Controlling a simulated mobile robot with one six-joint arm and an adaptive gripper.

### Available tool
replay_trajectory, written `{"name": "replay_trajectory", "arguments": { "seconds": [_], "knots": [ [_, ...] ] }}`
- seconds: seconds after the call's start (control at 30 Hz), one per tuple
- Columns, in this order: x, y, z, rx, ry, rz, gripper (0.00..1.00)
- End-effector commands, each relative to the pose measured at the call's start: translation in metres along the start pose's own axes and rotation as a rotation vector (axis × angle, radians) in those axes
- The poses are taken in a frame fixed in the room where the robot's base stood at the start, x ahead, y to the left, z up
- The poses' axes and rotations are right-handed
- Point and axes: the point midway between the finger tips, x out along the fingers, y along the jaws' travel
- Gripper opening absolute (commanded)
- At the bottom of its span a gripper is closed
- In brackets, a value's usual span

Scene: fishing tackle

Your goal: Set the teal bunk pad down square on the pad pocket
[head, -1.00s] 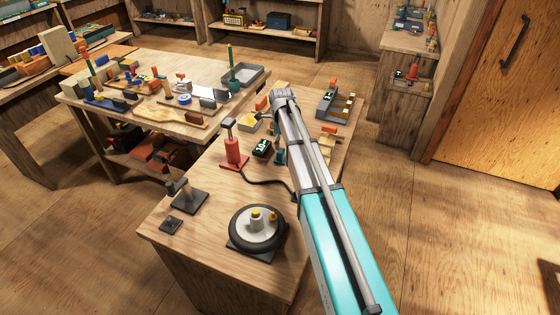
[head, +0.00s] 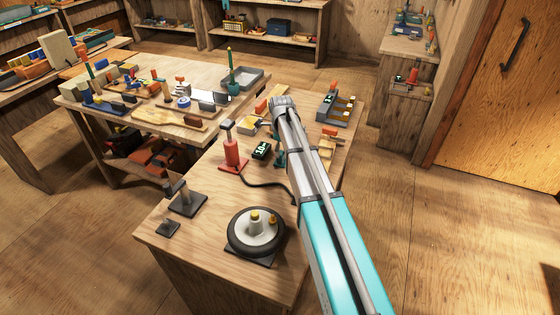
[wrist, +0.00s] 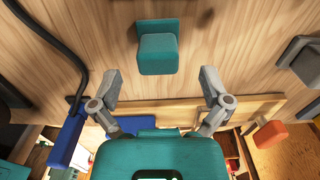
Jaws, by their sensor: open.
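A teal block (wrist: 158,53) with a flat teal plate behind it stands on the wooden bench top in the wrist view. It may be the bunk pad, but I cannot be sure. A teal piece also shows beside my arm in the head view (head: 279,157), partly hidden. My gripper (wrist: 160,78) is open and empty. Its two fingers are spread to either side, just below the block in the picture, not touching it. In the head view my arm hides the gripper. I cannot pick out the pad pocket for certain.
A red stand (head: 233,155), a black display box (head: 262,150) and a round dial scale (head: 256,231) stand on the bench (head: 185,250). A black cable (wrist: 82,50) runs left of the teal block. A blue piece (wrist: 67,143) and a wooden strip (wrist: 255,106) lie near my fingers.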

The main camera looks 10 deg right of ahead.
Motion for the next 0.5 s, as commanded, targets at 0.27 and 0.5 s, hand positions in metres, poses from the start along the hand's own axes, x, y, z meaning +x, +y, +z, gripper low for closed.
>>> {"name": "replay_trajectory", "arguments": {
  "seconds": [0.27, 0.5],
  "knots": [
    [0.025, 0.001, 0.001, 0.000, 0.000, 0.000, 0.97],
    [0.041, 0.001, 0.001, 0.000, 0.000, 0.000, 0.97]
  ]
}}
